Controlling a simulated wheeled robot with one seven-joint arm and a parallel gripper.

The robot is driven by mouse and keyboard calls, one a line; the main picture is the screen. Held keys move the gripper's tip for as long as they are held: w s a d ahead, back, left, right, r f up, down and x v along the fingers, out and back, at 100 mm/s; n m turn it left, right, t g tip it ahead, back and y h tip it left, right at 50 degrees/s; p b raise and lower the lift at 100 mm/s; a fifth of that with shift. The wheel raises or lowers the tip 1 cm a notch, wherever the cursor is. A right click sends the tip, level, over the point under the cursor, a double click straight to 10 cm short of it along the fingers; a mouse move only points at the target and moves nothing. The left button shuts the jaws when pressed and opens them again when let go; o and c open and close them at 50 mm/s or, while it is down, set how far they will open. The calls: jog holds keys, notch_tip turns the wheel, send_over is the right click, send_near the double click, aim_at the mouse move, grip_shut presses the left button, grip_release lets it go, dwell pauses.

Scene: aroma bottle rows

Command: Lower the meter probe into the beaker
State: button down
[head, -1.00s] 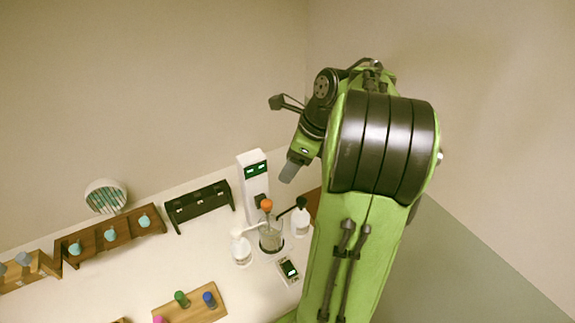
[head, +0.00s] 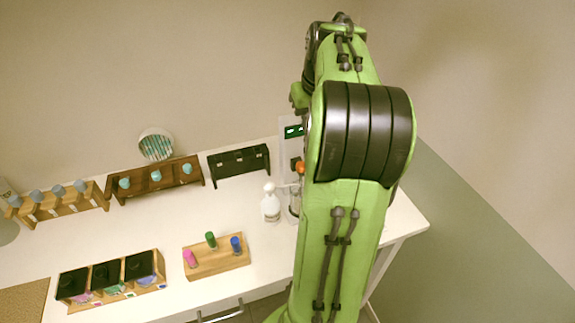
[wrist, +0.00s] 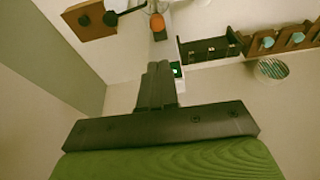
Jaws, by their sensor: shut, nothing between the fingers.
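The white meter stand (head: 292,130) with a small green display stands at the back of the table, partly hidden by my arm. Its orange probe knob (head: 300,168) just shows at the arm's edge; the knob also shows in the wrist view (wrist: 157,22). The glass beaker (head: 294,204) is mostly hidden behind my arm, so I cannot tell how the probe sits relative to it. My gripper (wrist: 158,68) is shut and empty in the wrist view, apart from the knob and in front of the meter. In the head view it is hidden behind my arm.
A white bottle (head: 270,203) stands left of the beaker. A wooden block with colored vials (head: 217,262), a black rack (head: 238,162) and a brown bottle rack (head: 155,180) stand further left. The table between them is clear.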

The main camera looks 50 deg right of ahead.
aim_at(301, 163)
jog(key=x, duration=0.4)
jog(key=b+x, duration=0.1)
jog(key=x, duration=0.3)
jog(key=s+x, duration=0.1)
jog(key=x, duration=0.4)
jog(key=shift+f+b, duration=0.25)
jog(key=shift+b, duration=0.05)
jog(key=shift+a+f, duration=0.1)
jog(key=shift+f, duration=0.3)
